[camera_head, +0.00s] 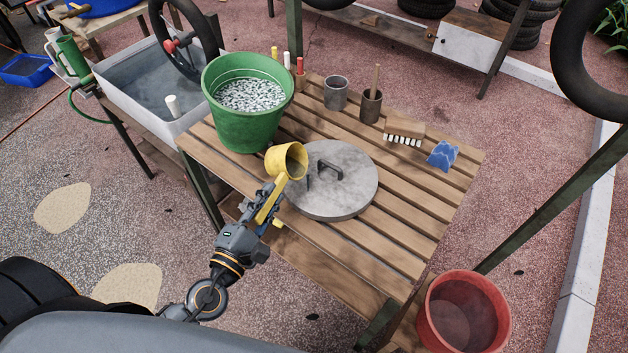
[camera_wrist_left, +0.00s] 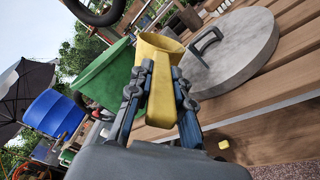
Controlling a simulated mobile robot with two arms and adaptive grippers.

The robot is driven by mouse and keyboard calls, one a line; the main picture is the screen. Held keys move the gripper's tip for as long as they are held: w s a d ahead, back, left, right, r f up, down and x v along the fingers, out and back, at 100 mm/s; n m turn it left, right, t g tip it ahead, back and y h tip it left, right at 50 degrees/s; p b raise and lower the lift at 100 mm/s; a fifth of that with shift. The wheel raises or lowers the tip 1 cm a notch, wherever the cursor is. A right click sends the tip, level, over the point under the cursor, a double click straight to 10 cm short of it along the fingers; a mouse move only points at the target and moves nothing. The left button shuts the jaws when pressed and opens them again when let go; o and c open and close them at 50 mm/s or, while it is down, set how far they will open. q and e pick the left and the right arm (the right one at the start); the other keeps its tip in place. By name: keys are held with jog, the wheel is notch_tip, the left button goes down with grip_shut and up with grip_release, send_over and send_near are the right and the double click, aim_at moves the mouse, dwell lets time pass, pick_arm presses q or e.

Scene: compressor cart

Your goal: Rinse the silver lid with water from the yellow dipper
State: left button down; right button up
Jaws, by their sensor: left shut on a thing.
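The silver lid (camera_head: 336,193), a round grey disc with a dark bar handle, lies flat on the slatted wooden table. It also shows in the left wrist view (camera_wrist_left: 245,52). My left gripper (camera_head: 270,202) is shut on the handle of the yellow dipper (camera_head: 285,160). The dipper's cup is tilted with its mouth toward the lid's left edge; in the left wrist view the dipper (camera_wrist_left: 158,80) stands between the two fingers. I cannot make out water in it or pouring from it. The green bucket (camera_head: 243,130) with a glittering surface stands behind the dipper. My right gripper is not in view.
The wooden table (camera_head: 420,215) also bears a grey mug (camera_head: 335,93), a dark cup (camera_head: 370,106), a brush (camera_head: 404,133) and a blue patterned cloth (camera_head: 442,155). A red bucket (camera_head: 466,312) stands at the lower right. A water basin (camera_head: 160,108) is at the left.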

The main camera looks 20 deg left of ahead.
pick_arm(q)
jog(key=shift+d+r+m+p, duration=0.25)
jog(key=shift+m+p, duration=0.25)
jog(key=shift+m, duration=0.3)
dwell(0.5)
jog(key=shift+s+d+r+m+p, duration=0.1)
jog(key=shift+d+r+m+p, duration=0.1)
jog(key=shift+d+m+p, duration=0.7)
dwell(0.5)
jog(key=shift+m+p, duration=0.3)
jog(key=shift+p, duration=0.05)
